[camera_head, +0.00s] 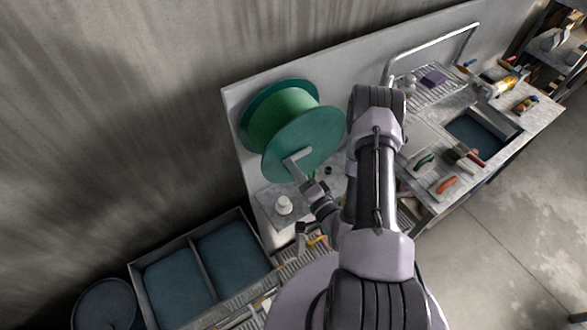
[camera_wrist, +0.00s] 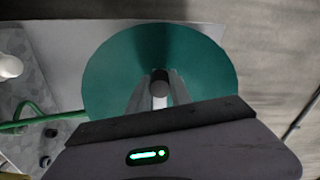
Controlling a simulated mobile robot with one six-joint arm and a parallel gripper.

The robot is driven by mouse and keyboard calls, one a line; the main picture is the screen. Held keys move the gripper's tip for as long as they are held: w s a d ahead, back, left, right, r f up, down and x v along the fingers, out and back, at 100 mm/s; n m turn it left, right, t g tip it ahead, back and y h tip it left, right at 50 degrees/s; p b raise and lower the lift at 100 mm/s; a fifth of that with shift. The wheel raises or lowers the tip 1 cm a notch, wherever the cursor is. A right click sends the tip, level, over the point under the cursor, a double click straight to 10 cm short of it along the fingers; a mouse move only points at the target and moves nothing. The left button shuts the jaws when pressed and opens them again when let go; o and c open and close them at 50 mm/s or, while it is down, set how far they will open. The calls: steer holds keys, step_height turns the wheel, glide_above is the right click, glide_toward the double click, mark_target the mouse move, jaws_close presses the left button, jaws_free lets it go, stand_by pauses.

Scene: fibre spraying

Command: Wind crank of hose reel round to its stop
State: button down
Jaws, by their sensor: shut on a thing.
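The green hose reel (camera_head: 283,118) stands at the left end of the bench, against the grey back panel. Its flange (camera_wrist: 205,60) fills the middle of the wrist view. A light grey crank (camera_head: 296,158) sits on the flange facing me. In the wrist view the crank's knob (camera_wrist: 159,86) lies between the two fingers of my gripper (camera_wrist: 158,92). My gripper (camera_head: 308,187) is shut on the crank at the lower right of the reel's face. The fingers and wrist hide part of the crank in the head view.
A white bottle (camera_head: 284,205) stands on the bench below the reel. A two-part bin (camera_head: 197,262) is at lower left. A sink (camera_head: 478,132), a wire rack (camera_head: 432,88) and several tools lie to the right. A green hose (camera_wrist: 40,122) runs left from the reel.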

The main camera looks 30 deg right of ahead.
stand_by(0.3)
steer(key=c, duration=1.2)
jaws_free()
steer(key=shift+o, duration=0.2)
